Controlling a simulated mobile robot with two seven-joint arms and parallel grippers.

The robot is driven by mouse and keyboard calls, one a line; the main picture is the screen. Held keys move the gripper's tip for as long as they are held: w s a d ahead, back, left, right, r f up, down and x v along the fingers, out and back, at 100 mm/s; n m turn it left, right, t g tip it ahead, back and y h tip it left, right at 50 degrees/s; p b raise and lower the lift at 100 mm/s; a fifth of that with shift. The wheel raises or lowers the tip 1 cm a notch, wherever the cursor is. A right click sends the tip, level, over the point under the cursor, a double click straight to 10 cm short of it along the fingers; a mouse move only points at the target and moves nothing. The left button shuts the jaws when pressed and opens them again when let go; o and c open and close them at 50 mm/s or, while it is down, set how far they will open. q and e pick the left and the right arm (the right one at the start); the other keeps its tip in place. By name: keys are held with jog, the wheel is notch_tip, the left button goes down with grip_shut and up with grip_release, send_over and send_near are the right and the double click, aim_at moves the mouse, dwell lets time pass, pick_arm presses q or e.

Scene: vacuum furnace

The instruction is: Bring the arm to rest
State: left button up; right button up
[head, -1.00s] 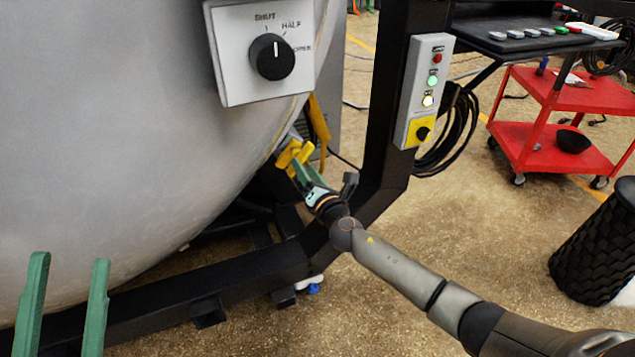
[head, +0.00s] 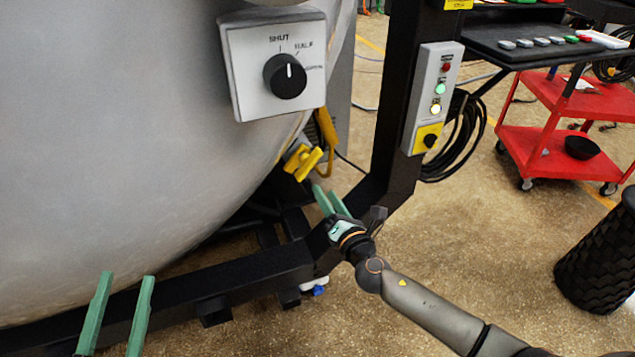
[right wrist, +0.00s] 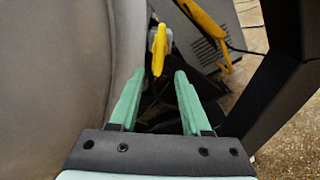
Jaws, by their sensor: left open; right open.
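My right gripper (head: 325,200) is open and empty, just below and to the right of a yellow valve handle (head: 303,162) on the lower side of the grey furnace vessel (head: 130,130). In the right wrist view its two green fingers (right wrist: 156,100) stand apart, with the yellow handle (right wrist: 159,50) beyond them and a gap between. My left gripper (head: 126,278) is open and empty at the bottom left, in front of the vessel and the black frame. Only its green fingers show.
A selector knob (head: 286,76) is on a white panel above the handle. A black post (head: 400,110) carries a button box (head: 433,98). The black base beam (head: 240,280) runs below. A red cart (head: 570,150) and a black ribbed bin (head: 605,255) stand at the right.

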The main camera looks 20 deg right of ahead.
jog(key=s+a+m+g+y, duration=0.1)
jog(key=s+a+m+y, duration=0.2)
jog(key=s+a+m, duration=0.3)
jog(key=s+a+r+m+t+y+p, duration=0.2)
jog(key=s+r+m+t+y, duration=0.1)
jog(key=s+r+m, duration=1.25)
pick_arm(q)
jog(key=s+a+f+n+g+y+p, duration=0.3)
jog(key=s+f+g+p, duration=0.5)
jog(key=p, duration=1.4)
notch_tip(320, 180, down, 3)
jog(key=n+g+y, duration=0.1)
jog(key=g+y, duration=0.1)
jog(key=g, duration=0.1)
jog(key=shift+s+n, duration=0.2)
jog(key=shift+n, duration=0.2)
pick_arm(e)
jog(key=s+d+f+m+g+h, duration=0.1)
jog(key=s+f+m+g+h, duration=0.1)
jog(key=s+f+g, duration=0.2)
jog(key=s+d+f+m+g+h, duration=0.2)
jog(key=s+f+m+g, duration=0.1)
jog(key=f+g, duration=0.3)
notch_tip(320, 180, down, 3)
jog(key=shift+s+r+g, duration=0.2)
jog(key=shift+s+g, duration=0.2)
jog(key=shift+s, duration=0.2)
pick_arm(q)
jog(key=shift+r, duration=0.15)
